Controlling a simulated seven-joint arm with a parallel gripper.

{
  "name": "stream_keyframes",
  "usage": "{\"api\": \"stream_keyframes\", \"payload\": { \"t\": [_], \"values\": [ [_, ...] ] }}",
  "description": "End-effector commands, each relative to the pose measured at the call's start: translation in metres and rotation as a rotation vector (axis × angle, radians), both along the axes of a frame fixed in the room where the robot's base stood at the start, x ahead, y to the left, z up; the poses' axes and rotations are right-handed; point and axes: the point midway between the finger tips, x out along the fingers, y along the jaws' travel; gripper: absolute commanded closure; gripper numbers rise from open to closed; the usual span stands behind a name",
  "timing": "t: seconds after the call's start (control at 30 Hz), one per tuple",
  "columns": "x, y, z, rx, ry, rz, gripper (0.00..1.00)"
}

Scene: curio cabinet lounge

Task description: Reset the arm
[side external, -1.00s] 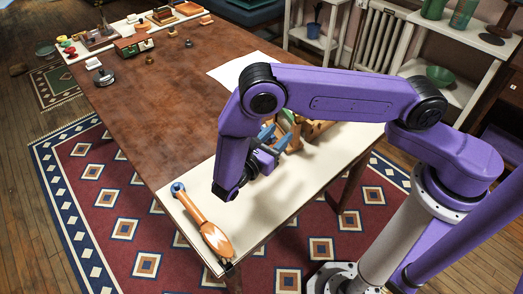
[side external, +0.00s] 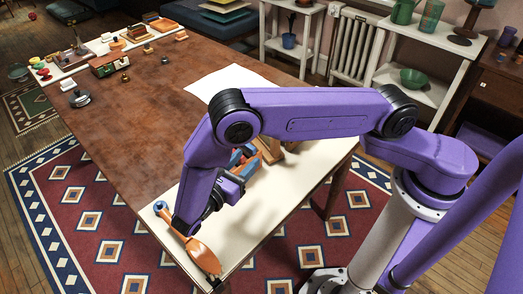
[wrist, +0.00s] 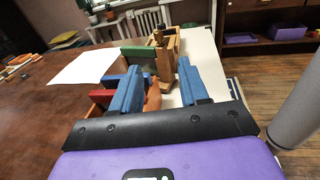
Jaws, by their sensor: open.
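My gripper (wrist: 160,82) is open, with its two blue fingers apart in the wrist view. In the side external view, my gripper (side external: 243,157) is beside a wooden holder (side external: 270,148) on the white strip of the table. The wooden holder (wrist: 166,50) also shows beyond the fingers in the wrist view, with green and red pieces near it. No held object is clear between the fingers, though an orange-brown piece shows behind them. An orange wooden utensil (side external: 203,256) with a blue ring end lies at the near end of the strip, partly hidden by my arm.
A white sheet (side external: 225,78) lies on the brown table (side external: 140,120). Small items, including a green-and-brown box (side external: 110,63), stand at the table's far left. The table's middle is clear. Shelves with a green bowl (side external: 413,78) and a radiator (side external: 352,47) stand behind.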

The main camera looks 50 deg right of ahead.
Motion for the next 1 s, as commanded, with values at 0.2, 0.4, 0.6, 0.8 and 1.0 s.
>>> {"api": "stream_keyframes", "payload": {
  "t": [0.2, 0.4, 0.6, 0.8, 1.0],
  "values": [
    [-0.010, -0.016, 0.038, 0.227, -0.029, -0.066, 0.56],
    [-0.032, -0.035, 0.069, 0.461, -0.059, -0.134, 0.56],
    [-0.062, -0.057, 0.097, 0.697, -0.092, -0.205, 0.56],
    [-0.098, -0.080, 0.119, 0.933, -0.127, -0.278, 0.56],
    [-0.139, -0.102, 0.136, 1.170, -0.162, -0.358, 0.56]
  ]
}}
